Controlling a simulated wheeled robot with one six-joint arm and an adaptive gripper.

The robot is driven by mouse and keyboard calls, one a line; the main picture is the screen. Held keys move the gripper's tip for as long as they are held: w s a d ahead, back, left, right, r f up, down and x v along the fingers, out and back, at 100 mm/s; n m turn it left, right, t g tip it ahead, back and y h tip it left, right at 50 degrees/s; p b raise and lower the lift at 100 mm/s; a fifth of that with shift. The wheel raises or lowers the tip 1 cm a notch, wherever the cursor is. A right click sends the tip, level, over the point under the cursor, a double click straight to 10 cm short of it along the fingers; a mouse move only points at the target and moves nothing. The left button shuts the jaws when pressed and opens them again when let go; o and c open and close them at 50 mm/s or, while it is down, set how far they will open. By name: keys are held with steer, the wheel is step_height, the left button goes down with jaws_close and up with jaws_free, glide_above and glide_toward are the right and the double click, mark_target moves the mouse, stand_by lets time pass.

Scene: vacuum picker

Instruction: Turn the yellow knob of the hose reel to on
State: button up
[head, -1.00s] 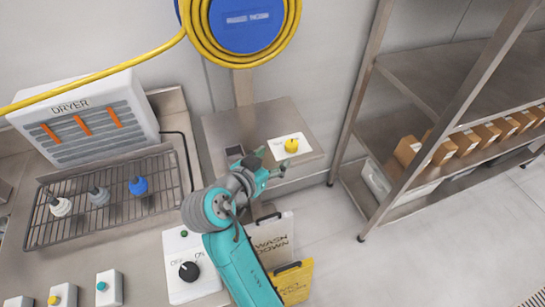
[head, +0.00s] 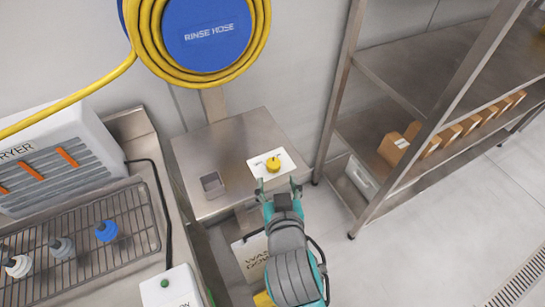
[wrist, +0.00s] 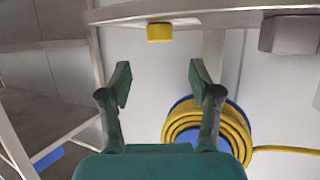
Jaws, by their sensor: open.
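The yellow knob (head: 273,163) sits on a white plate (head: 290,158) on top of the steel stand. The plate's print is too small to read, so I cannot tell the knob's setting. The hose reel (head: 205,35), a blue disc marked RINSE HOSE with yellow hose coiled around it, is on the wall above. My gripper (head: 279,184) is open and empty just in front of the stand, its fingers apart from the knob. The wrist view looks upside down; it shows the knob (wrist: 159,32) beyond the open gripper (wrist: 160,82), and the reel (wrist: 205,130).
A wire rack (head: 140,205) with several coloured items and a dryer (head: 55,155) are at left. A steel shelf (head: 375,125) with boxes is at right. Floor at lower right is clear.

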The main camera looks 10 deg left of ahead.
mark_target(274, 164)
steer(key=x, duration=0.9)
steer(key=shift+w+a+f, duration=0.1)
steer(key=shift+w+f, duration=0.05)
steer(key=shift+w, duration=0.2)
steer(key=c, duration=1.2)
